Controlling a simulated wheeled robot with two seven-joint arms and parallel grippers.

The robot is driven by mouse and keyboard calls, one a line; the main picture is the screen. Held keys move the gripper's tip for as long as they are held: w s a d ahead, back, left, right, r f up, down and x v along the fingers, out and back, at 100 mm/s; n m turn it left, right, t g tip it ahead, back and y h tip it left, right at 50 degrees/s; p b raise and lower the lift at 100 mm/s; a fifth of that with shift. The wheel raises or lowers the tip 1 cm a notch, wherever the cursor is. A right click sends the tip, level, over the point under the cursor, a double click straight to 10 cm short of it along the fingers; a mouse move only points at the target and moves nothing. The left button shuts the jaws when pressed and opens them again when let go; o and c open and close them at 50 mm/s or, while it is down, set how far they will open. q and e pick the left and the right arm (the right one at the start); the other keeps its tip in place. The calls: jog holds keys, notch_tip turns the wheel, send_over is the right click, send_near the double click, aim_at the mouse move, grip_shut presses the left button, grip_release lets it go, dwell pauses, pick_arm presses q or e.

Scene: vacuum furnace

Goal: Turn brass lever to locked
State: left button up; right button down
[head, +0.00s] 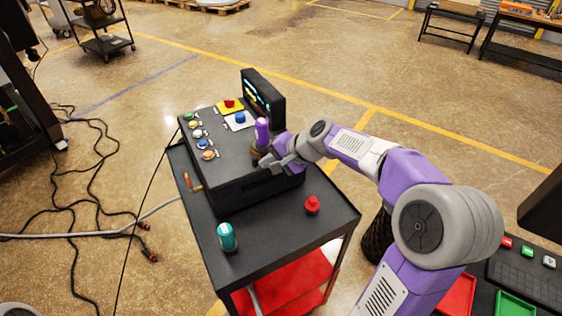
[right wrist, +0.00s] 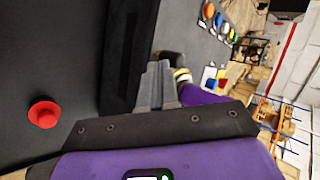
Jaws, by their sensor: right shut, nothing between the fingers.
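The dark control box (head: 228,150) stands on the cart. At its front right a purple upright grip (head: 262,131) rises from a dark, brass-toned base (head: 259,153), which seems to be the lever. Its locked or unlocked position cannot be read. My right gripper (head: 266,164) is shut and empty, right beside the base and partly covering it. In the right wrist view, the shut fingertips (right wrist: 160,66) are close to a dark post with a yellow band (right wrist: 183,77) and the purple grip (right wrist: 203,96). I cannot tell whether they touch. My left gripper is out of view.
The black cart top (head: 270,232) holds a teal cylinder (head: 228,237), a red knob (head: 312,205) and a small orange-handled item (head: 193,182). The box carries several coloured buttons (head: 202,143) and a small screen (head: 263,95). Cables (head: 85,190) lie on the floor at left.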

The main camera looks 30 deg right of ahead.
jog(key=shift+w+a, duration=0.1)
jog(key=shift+w, duration=0.15)
jog(key=shift+a, duration=0.2)
jog(key=p, duration=0.1)
send_over(247, 173)
jog(key=shift+w, duration=0.1)
dwell(0.8)
dwell(0.6)
